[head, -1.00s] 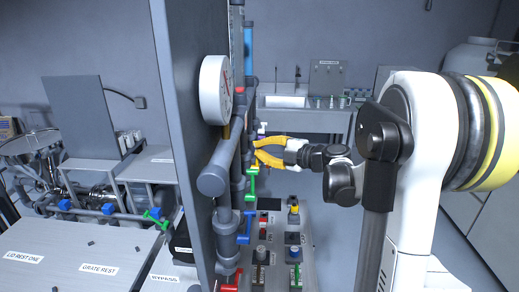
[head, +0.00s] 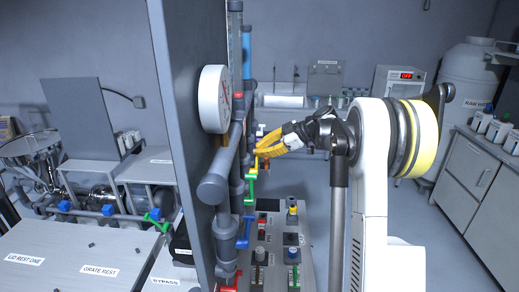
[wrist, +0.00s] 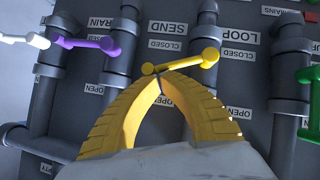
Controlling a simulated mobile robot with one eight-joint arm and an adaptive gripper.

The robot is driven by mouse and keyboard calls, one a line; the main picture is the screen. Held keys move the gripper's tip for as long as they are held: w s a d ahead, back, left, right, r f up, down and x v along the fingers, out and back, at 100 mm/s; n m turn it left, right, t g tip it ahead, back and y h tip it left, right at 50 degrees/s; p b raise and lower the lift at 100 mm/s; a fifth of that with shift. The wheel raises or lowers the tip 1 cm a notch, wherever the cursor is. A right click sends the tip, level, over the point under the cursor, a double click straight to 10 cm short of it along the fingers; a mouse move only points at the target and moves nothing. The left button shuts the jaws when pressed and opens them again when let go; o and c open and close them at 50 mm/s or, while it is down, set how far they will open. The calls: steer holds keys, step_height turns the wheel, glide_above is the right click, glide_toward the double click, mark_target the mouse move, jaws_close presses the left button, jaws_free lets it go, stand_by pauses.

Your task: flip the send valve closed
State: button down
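My gripper (wrist: 160,77) has yellow fingers whose tips meet just below the handle's left part. Whether they touch it I cannot tell. In the head view my gripper (head: 260,151) reaches left to the pipe panel, where the yellow handle is hard to separate from the fingers.
A purple handle (wrist: 88,44) and a white handle (wrist: 24,40) are to the left, a green handle (wrist: 309,100) to the right beside the LOOP pipe. A control box (head: 276,230) with knobs stands below my gripper. A round gauge (head: 214,99) juts from the panel.

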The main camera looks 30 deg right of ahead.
steer(key=shift+w+d+f+m+g+y, duration=0.15)
steer(key=shift+w+f+m+g+y, duration=0.1)
steer(key=shift+f+m+g, duration=0.2)
steer(key=shift+w+d+f+m+g+y, duration=0.15)
steer(key=shift+w+f+m+g+y, duration=0.1)
steer(key=shift+f+m+g, duration=0.15)
steer(key=shift+f, duration=0.35)
steer(key=shift+w+d+f+b, duration=0.1)
steer(key=shift+b, duration=0.2)
